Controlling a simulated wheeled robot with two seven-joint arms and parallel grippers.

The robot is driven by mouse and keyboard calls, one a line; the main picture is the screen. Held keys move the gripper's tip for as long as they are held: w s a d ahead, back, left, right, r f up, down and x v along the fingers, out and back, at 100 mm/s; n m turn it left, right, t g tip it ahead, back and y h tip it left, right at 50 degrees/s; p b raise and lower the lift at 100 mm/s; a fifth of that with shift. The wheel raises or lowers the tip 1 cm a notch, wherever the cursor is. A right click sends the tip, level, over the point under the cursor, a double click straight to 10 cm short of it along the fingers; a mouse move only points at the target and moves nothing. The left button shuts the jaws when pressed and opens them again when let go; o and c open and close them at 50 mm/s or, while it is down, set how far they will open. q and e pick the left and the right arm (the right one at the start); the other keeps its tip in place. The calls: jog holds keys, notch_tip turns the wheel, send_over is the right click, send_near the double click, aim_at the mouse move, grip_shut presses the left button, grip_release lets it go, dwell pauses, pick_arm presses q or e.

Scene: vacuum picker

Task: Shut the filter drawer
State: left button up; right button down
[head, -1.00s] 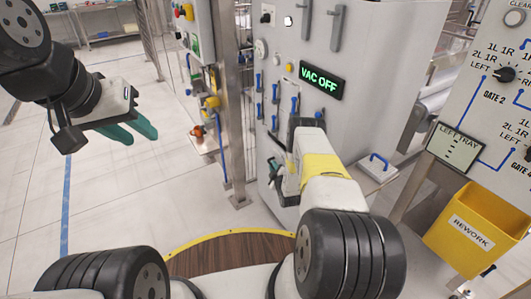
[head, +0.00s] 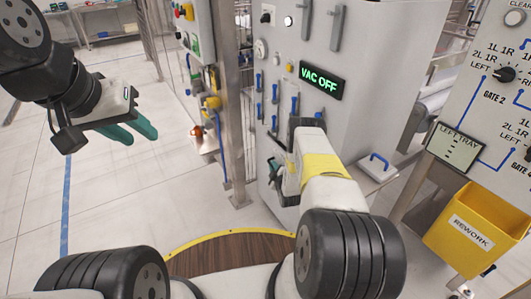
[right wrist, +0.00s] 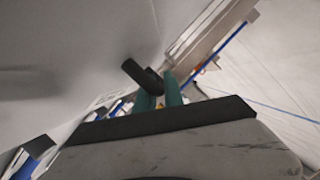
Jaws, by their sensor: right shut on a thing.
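My right gripper (right wrist: 160,95) has its teal fingers around a black bar-like handle (right wrist: 140,74) close to the pale cabinet face in the right wrist view. In the head view this gripper (head: 275,170) is at the front of the grey cabinet (head: 385,95), below the VAC OFF display, partly hidden by my wrist. The filter drawer's front cannot be made out clearly, so I cannot tell how far it stands out. My left gripper (head: 130,132) is empty in the air at the left, its teal fingers a little apart.
Several blue-handled valves (head: 274,94) are on the cabinet above my right gripper. A white box with a blue handle (head: 378,167) is right of my forearm. A yellow REWORK bin (head: 475,228) and a sloping control panel (head: 485,110) are at the right.

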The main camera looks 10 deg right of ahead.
jog(key=shift+w+d, duration=0.2)
jog(key=shift+d, duration=0.45)
jog(key=shift+w+d, duration=0.25)
jog(key=shift+d, duration=0.35)
jog(key=shift+w+d, duration=0.2)
jog(key=shift+d, duration=0.45)
jog(key=c, duration=1.5)
grip_release()
jog(key=shift+o, duration=0.2)
jog(key=v, duration=0.8)
jog(key=shift+a+f, duration=0.1)
jog(key=shift+f, duration=0.05)
